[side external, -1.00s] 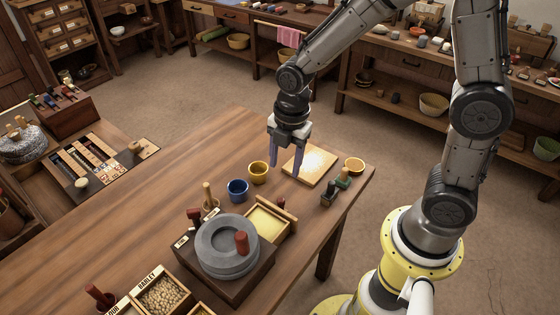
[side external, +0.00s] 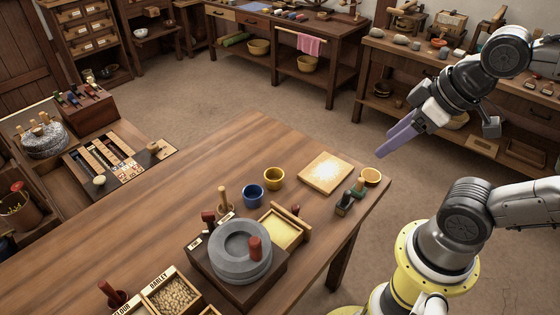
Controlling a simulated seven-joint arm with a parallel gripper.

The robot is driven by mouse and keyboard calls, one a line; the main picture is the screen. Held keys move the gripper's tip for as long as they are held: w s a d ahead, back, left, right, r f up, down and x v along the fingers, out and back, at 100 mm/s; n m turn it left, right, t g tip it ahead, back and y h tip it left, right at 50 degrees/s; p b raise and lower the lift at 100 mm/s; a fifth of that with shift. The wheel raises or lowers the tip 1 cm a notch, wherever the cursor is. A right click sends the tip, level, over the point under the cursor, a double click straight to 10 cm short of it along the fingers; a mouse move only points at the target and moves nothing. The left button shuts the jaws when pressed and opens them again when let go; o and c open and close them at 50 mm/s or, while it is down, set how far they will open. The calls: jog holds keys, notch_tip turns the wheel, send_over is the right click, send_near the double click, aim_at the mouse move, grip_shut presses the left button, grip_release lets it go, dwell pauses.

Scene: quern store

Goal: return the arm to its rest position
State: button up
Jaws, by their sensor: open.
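My gripper (side external: 383,150) shows at the right of the side external view, with its two purple fingers pointing down and left. It is open, with nothing seen between the fingers. It is up in the air beyond the right end of the wooden table (side external: 180,190), apart from everything on it.
A shelf bench (side external: 480,130) stands behind my gripper. Open floor lies between.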

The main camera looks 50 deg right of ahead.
jog(key=shift+s+m, duration=0.1)
jog(key=shift+m, duration=0.6)
